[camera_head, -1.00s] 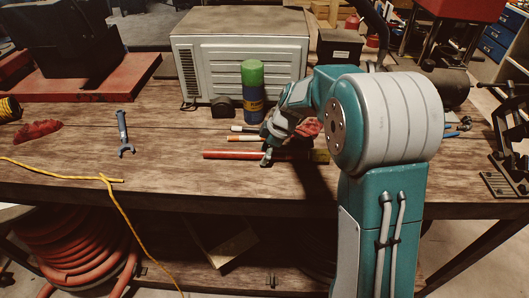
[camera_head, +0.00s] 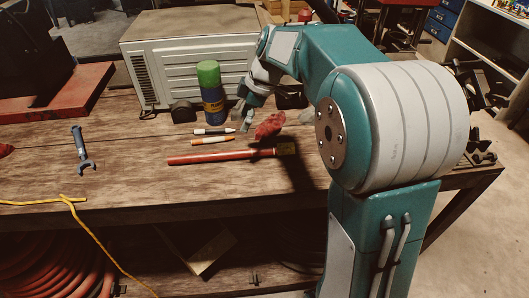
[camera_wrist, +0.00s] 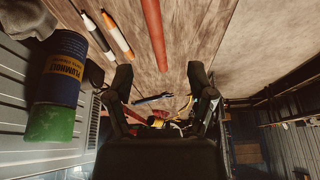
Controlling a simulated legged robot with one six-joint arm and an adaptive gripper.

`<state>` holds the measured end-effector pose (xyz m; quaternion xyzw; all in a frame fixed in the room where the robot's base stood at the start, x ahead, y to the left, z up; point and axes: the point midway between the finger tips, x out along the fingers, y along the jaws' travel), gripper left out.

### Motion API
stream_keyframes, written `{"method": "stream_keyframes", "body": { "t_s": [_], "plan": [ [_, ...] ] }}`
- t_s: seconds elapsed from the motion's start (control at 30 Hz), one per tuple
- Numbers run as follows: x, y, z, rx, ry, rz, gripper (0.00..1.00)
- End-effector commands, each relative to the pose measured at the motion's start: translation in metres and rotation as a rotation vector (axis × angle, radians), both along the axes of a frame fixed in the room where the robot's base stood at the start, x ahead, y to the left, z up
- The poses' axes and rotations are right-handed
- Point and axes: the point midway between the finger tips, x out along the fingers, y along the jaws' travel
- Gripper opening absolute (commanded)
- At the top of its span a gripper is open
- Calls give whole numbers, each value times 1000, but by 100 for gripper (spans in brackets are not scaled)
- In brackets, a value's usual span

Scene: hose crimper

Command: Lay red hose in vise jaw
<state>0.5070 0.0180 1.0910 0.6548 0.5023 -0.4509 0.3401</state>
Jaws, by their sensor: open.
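The red hose (camera_head: 222,156) lies on the wooden workbench, roughly left to right, with a brass-coloured end (camera_head: 287,149) at its right. It also shows in the wrist view (camera_wrist: 154,32), running down from the top edge. My gripper (camera_head: 247,114) is above the bench, behind the hose and apart from it. In the wrist view its two black fingers (camera_wrist: 160,88) are spread with nothing between them. I cannot make out the vise jaw; dark metal parts (camera_head: 482,150) show at the bench's right end, partly behind my arm.
A blue and green can (camera_head: 210,95) stands before a grey metal box (camera_head: 190,55). Two marker-like sticks (camera_head: 213,135) and a red rag (camera_head: 270,125) lie behind the hose. A wrench (camera_head: 80,150) and yellow cord (camera_head: 70,200) lie left.

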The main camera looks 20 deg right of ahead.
Motion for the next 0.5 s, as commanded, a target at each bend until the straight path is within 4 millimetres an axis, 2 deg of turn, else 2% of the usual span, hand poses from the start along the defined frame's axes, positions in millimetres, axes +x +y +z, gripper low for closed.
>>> {"method": "stream_keyframes", "body": {
  "t_s": [0.03, 0.2, 0.5],
  "plan": [
    [-13, 1, 9, -12, -2, -48, 70],
    [-59, 1, 29, -54, 8, -273, 70],
    [-140, -3, 42, -72, -14, -675, 70]
  ]
}}
